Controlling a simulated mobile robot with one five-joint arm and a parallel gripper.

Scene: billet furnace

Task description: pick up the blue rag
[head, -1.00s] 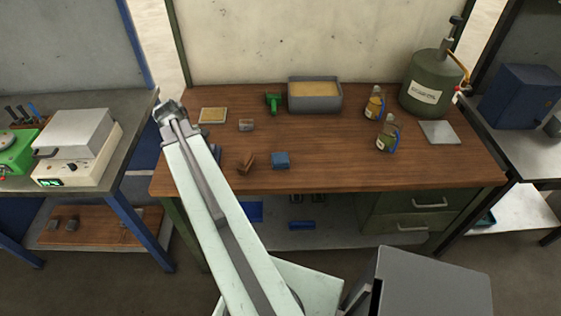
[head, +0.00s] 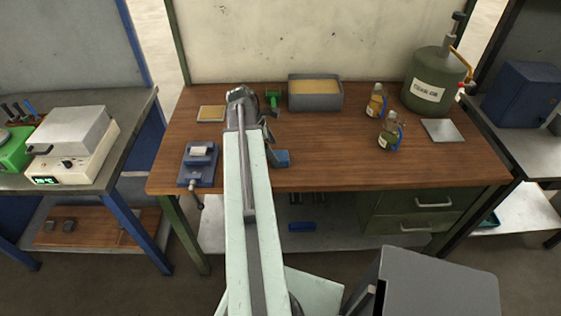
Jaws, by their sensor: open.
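A small blue folded piece (head: 282,159), which looks like the blue rag, lies on the wooden workbench (head: 330,150) near its front middle. Its left part is close to my arm in the picture.
A blue vise (head: 199,165) stands at the bench's left front. A grey bin (head: 315,94), a green tool (head: 272,99), two bottles (head: 375,103) and a green canister (head: 432,80) stand farther back. The bench right of the blue piece is clear.

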